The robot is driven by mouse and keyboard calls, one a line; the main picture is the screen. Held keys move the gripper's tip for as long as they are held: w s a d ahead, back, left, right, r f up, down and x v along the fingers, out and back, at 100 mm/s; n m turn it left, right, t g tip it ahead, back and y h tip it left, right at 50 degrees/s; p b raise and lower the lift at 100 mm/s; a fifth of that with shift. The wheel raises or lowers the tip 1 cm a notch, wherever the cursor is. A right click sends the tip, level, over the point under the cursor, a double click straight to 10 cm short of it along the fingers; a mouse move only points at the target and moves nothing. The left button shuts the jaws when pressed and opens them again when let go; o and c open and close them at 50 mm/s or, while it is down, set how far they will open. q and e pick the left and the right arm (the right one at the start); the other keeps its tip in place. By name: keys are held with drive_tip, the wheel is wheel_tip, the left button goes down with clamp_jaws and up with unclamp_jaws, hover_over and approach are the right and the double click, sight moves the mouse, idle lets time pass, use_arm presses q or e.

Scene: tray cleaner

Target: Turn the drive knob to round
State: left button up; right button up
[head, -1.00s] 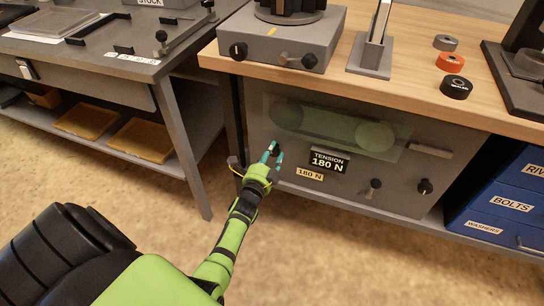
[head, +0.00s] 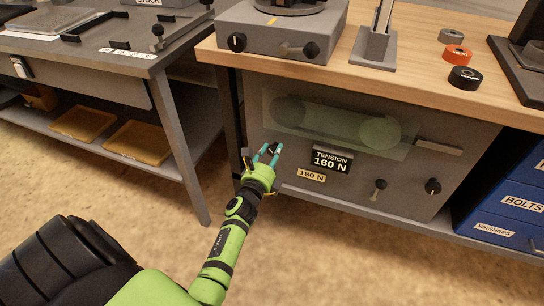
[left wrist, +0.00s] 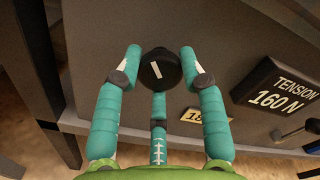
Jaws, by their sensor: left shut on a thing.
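A black round knob with a white line (left wrist: 161,70) sits on the left of the grey front panel under the wooden bench. My left gripper (head: 267,150) has its teal fingers shut around this knob; in the left wrist view one finger is on each side and one below. The white line is tilted in that view. In the head view the fingers mostly hide the knob. The tension display (head: 331,160) to its right reads 160 N, above a yellow 180 N label (head: 311,175). I cannot tell which knob is the drive knob. My right gripper is not in view.
A small lever (head: 379,189) and another black knob (head: 432,186) are on the panel's right. A translucent cover (head: 335,124) lies above the display. A grey box with two knobs (head: 270,35) stands on the bench. Blue bins (head: 505,200) are at the right.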

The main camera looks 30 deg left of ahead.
use_arm(q)
drive_tip(key=shift+a+r+m, duration=0.2)
drive_tip(key=shift+r+m, duration=0.05)
drive_tip(key=shift+m, duration=0.15)
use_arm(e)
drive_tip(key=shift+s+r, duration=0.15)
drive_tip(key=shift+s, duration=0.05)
use_arm(q)
drive_tip(key=o, duration=1.1)
drive_tip(key=shift+o, duration=0.2)
drive_tip(key=shift+f, duration=0.1)
drive_tip(key=shift+d, duration=0.1)
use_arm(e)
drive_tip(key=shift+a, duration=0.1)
use_arm(q)
drive_tip(key=shift+s+f, duration=0.1)
drive_tip(key=shift+s+d, duration=0.15)
drive_tip(key=shift+s, duration=0.2)
drive_tip(key=v, duration=1.1)
